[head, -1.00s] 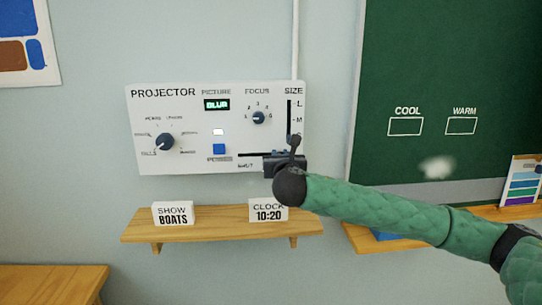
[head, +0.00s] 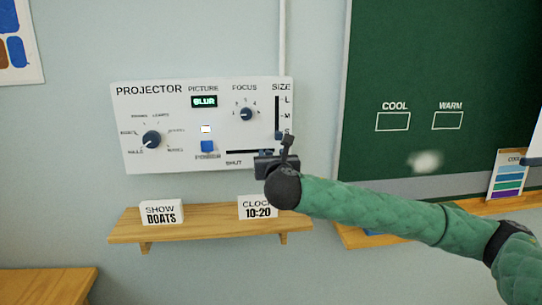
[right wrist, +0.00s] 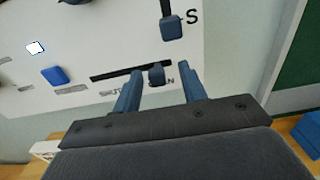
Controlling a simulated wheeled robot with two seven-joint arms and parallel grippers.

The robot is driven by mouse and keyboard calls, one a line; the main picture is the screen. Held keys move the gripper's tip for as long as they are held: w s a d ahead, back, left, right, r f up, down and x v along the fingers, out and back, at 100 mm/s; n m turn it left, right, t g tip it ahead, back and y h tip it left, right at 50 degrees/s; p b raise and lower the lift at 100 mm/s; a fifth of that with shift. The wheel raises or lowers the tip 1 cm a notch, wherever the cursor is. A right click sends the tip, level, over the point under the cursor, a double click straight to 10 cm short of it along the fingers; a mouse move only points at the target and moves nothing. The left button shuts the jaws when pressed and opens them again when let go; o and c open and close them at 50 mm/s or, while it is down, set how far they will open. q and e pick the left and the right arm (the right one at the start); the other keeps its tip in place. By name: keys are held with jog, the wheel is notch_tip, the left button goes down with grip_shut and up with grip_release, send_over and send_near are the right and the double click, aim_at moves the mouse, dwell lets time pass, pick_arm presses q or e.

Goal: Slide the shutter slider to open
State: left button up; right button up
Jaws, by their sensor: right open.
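The white projector panel (head: 180,128) hangs on the wall in the head view. Its shutter slot (head: 238,151) runs sideways along the lower right, with SHUT printed under the left part. In the right wrist view the slot (right wrist: 118,74) carries a small blue slider knob (right wrist: 156,75), toward the right, by the partly hidden letters of a label. My right gripper (head: 272,156) is at the panel's lower right corner and covers the knob in the head view. In the right wrist view its open fingers (right wrist: 157,88) stand on either side of the knob, with gaps showing. My left gripper is out of view.
The blue size slider knob (right wrist: 172,28) sits just above, at S. A blue power button (head: 207,146) is left of the slot. A green board (head: 430,60) is right.

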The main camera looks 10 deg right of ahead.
aim_at(271, 153)
jog(key=s, duration=0.2)
jog(key=shift+s+f+b, duration=0.1)
jog(key=shift+s+b, duration=0.2)
jog(key=shift+s, duration=0.5)
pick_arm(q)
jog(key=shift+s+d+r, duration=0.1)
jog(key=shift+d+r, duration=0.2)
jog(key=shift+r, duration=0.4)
pick_arm(e)
jog(key=shift+s, duration=0.6)
